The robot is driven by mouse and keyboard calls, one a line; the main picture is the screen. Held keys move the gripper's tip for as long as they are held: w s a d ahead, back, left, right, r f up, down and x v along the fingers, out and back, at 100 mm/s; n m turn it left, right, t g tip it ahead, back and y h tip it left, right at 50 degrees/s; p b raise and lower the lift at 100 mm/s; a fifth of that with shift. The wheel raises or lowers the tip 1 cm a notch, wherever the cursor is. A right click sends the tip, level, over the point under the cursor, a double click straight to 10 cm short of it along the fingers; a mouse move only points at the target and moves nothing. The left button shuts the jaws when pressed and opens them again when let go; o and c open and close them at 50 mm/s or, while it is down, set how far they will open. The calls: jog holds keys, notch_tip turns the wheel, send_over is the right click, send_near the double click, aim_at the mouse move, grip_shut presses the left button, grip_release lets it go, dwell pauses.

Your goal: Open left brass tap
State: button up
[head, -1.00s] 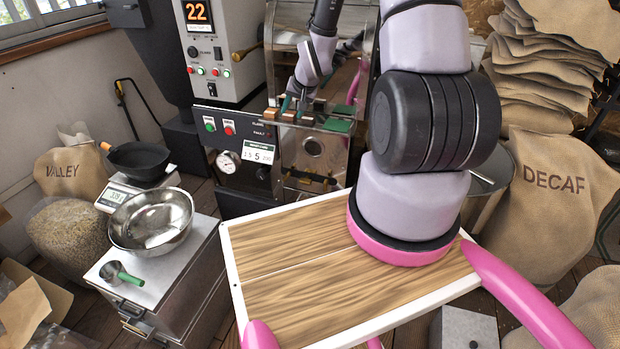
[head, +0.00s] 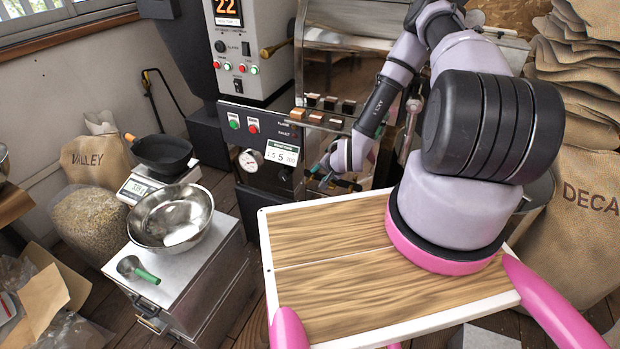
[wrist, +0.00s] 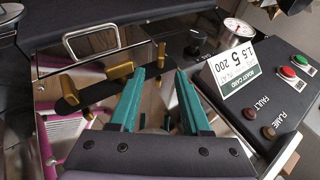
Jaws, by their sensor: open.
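My gripper (wrist: 160,70) is open, with two teal fingers pointing at the machine front. In the wrist view a small upright brass piece (wrist: 161,54) stands just beyond the fingertips, close to the gap between them. Other brass pieces (wrist: 120,70) show farther left along a dark bar; which is the left tap I cannot tell for sure. No brass piece is visibly gripped. In the head view my gripper (head: 326,175) is low in front of the roaster, right of the roast card, and the taps are hidden or too small to tell.
The roast card (head: 282,151) and control panel (head: 240,124) with a gauge stand beside my gripper. A wooden-topped tray (head: 330,255) lies below the arm. A steel bowl (head: 171,217) and a green-handled scoop (head: 138,269) sit on a metal cabinet at left.

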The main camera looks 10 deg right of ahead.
aim_at(312, 179)
jog(key=x, duration=1)
jog(key=shift+w+a, duration=0.1)
jog(key=shift+r, duration=0.1)
grip_shut()
